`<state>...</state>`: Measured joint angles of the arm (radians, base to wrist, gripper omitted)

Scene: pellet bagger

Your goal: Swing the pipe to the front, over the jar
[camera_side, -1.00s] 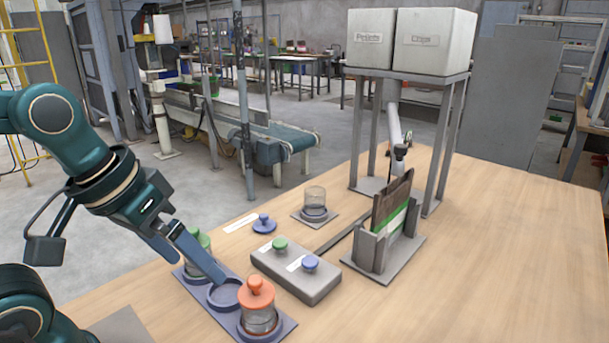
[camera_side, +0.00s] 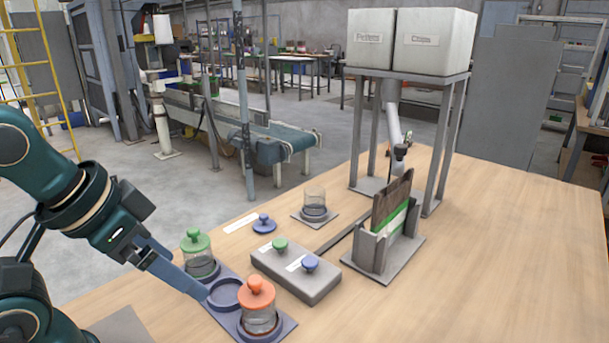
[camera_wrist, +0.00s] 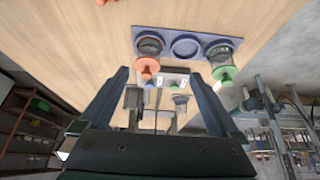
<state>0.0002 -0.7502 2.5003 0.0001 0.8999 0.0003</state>
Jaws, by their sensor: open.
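The pipe (camera_side: 392,112) hangs as a pale tube under the two hoppers. Its lower end, with a dark knob (camera_side: 400,152), is above the bag (camera_side: 391,212) in its grey holder. An open glass jar (camera_side: 314,198) stands on a small grey plate left of the holder, not under the pipe. My gripper (camera_side: 202,292) is low at the left, beside the jar rack and well apart from the pipe. In the wrist view, my gripper (camera_wrist: 159,77) shows two spread fingers with nothing held between them.
The rack (camera_side: 222,316) holds a green-lidded jar (camera_side: 199,258), an empty ring and an orange-lidded jar (camera_side: 259,312). A grey box (camera_side: 296,276) with green and blue knobs stands between rack and holder. A blue lid (camera_side: 264,225) lies behind it. Frame legs (camera_side: 446,150) flank the pipe.

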